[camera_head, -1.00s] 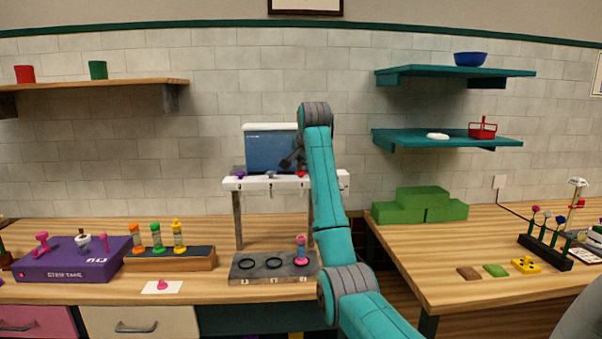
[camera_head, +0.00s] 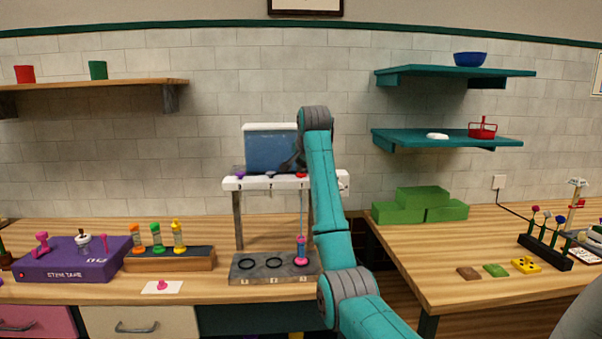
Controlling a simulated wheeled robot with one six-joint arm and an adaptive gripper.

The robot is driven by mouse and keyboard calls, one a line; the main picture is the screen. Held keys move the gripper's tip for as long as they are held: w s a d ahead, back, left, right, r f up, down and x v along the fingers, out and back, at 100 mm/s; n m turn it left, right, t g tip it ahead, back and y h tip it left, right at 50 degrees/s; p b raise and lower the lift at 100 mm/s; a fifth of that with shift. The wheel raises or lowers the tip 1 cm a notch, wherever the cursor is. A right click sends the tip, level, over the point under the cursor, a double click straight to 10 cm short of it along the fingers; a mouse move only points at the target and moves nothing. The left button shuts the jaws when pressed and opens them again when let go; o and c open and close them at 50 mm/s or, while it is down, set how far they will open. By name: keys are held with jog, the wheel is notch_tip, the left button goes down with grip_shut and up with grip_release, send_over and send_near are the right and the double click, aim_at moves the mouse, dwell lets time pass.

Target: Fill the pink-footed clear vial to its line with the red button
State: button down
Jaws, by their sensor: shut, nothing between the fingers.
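The pink-footed clear vial (camera_head: 301,252) stands upright at the right-hand spot of the grey base (camera_head: 250,276), below the dispenser. Its lower part looks bluish purple; its fill line is too small to make out. A thin pale stream runs down from the dispenser bar into the vial. The red button (camera_head: 301,175) is on top of the white dispenser bar (camera_head: 255,184), at its right part. My gripper (camera_head: 292,166) is shut and empty, just above the red button and partly hidden by my arm. I cannot tell whether it touches the button.
Vials with orange, green and yellow tops stand in a rack (camera_head: 172,260) at left. Two base rings are empty.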

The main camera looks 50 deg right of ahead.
aim_at(302, 174)
jog(key=shift+r, duration=1)
jog(key=shift+r, duration=2.5)
